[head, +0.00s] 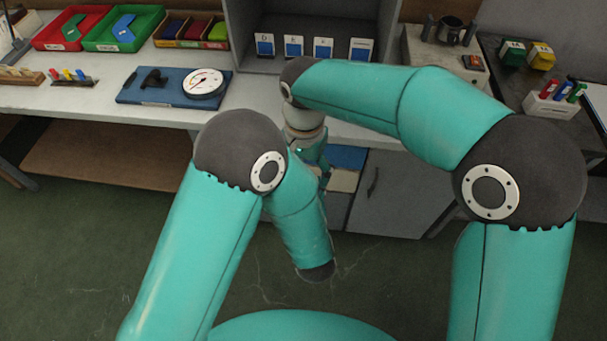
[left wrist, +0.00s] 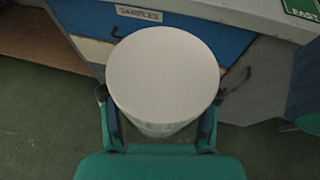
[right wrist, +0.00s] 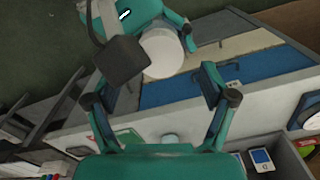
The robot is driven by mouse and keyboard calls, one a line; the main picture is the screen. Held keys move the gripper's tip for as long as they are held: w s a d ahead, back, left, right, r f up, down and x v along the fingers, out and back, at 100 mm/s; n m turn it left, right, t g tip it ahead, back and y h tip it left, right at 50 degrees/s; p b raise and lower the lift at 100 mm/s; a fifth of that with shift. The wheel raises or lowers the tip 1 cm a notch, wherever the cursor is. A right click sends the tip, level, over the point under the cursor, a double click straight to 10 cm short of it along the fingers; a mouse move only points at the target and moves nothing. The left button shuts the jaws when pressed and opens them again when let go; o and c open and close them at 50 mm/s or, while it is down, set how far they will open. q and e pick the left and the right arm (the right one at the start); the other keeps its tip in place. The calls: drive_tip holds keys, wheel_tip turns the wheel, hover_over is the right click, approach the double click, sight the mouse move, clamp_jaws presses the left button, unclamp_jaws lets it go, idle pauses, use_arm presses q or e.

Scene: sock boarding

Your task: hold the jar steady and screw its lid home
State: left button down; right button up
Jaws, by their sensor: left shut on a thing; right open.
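A white round jar (left wrist: 163,70) with a smooth pale top fills the middle of the left wrist view. My left gripper (left wrist: 161,98) is shut on it, one finger on each side. In the right wrist view the jar (right wrist: 162,54) shows beyond my open, empty right gripper (right wrist: 158,95), apart from its fingers.
The pale bench (head: 100,105) holds a blue board with a dial (head: 203,83), red and green trays (head: 122,30), and several cards in a grey cubby (head: 300,65). A blue-fronted SAMPLES unit (left wrist: 138,14) lies beyond the jar. A grey cabinet (head: 400,190) stands below.

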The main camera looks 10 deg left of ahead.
drive_tip(key=shift+r, duration=0.6)
drive_tip(key=shift+c, duration=0.4)
